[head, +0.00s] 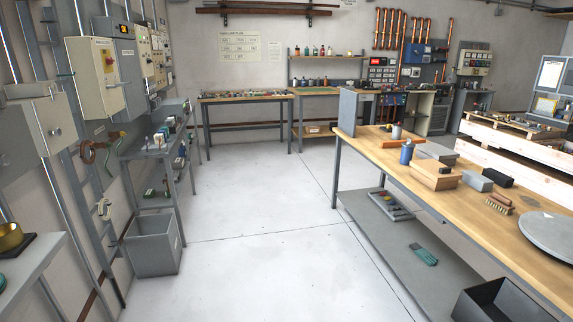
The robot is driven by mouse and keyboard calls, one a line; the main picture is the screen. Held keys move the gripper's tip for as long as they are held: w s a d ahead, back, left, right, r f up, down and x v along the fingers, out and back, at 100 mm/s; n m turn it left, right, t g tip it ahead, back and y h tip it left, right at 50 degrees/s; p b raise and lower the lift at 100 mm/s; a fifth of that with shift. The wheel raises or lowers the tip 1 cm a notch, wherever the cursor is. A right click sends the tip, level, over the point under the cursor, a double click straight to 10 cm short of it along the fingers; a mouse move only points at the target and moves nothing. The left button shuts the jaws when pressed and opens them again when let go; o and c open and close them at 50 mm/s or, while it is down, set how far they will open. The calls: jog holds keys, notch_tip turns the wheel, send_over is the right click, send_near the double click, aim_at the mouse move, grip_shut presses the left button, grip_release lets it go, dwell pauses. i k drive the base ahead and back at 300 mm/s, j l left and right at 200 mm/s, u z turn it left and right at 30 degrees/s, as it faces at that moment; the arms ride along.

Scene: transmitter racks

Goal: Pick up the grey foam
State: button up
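On the wooden workbench (395,158) at the right lies a small grey block (479,182), which may be the grey foam. A black block (497,176) sits just behind it to the right. A flat grey piece (437,153) lies further back on the bench, and I cannot tell what it is made of. My gripper is not in view.
Near the grey block are a brown box (434,175), a blue can (406,153), a brush (498,204) and a grey round plate (552,233). A lower shelf (385,235) runs under the bench. The floor (255,230) left of it is clear. A grey bin (152,246) stands further left.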

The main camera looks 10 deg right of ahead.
aim_at(473, 178)
jog(key=i+z, duration=0.15)
jog(key=i, duration=0.75)
jog(key=i+j+z, duration=0.1)
jog(key=i, duration=0.75)
jog(key=i+z, duration=0.45)
jog(key=i+j+z, duration=0.15)
jog(key=z, duration=0.35)
jog(key=i+j+z, duration=0.3)
jog(key=i+z, duration=0.15)
jog(key=i+j+z, duration=0.2)
jog(key=z, duration=0.25)
jog(key=i+j+z, duration=0.5)
jog(key=j+z, duration=0.15)
jog(key=z, duration=0.2)
jog(key=i+z, duration=0.15)
